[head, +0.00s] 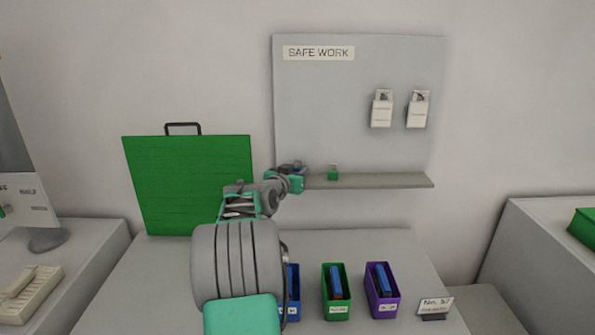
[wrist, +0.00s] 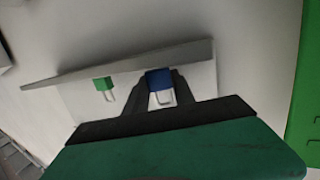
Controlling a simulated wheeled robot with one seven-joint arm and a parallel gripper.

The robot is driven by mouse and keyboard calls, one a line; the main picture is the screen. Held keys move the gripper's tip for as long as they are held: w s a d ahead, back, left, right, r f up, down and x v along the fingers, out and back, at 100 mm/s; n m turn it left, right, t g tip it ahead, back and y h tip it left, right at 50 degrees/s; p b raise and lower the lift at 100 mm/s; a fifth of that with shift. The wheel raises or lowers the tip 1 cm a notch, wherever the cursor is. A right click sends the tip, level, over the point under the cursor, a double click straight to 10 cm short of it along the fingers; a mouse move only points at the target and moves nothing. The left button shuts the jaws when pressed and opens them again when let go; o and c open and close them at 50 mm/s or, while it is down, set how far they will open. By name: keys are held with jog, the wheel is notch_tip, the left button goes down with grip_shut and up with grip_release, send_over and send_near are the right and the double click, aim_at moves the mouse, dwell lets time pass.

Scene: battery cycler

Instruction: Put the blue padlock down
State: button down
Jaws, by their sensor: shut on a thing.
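The blue padlock (wrist: 159,79) is between the fingers of my gripper (wrist: 162,92) in the wrist view, its shackle pointing down in that picture. My gripper is shut on it. In the head view my gripper (head: 291,172) is at the left end of the grey shelf (head: 370,181), below the SAFE WORK board (head: 358,75). The padlock is mostly hidden there by the gripper. A green padlock (head: 333,173) stands on the shelf to the right of my gripper, and it also shows in the wrist view (wrist: 103,84). I cannot tell whether the blue padlock touches the shelf.
A green case (head: 190,185) stands left of my gripper. Green (head: 337,311) and purple (head: 383,307) bins and a partly hidden blue bin (head: 293,309) stand on the table below. The shelf right of the green padlock is clear.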

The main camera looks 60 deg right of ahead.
jog(key=shift+f, duration=0.4)
jog(key=c, duration=1.1)
grip_release()
jog(key=shift+o, duration=0.2)
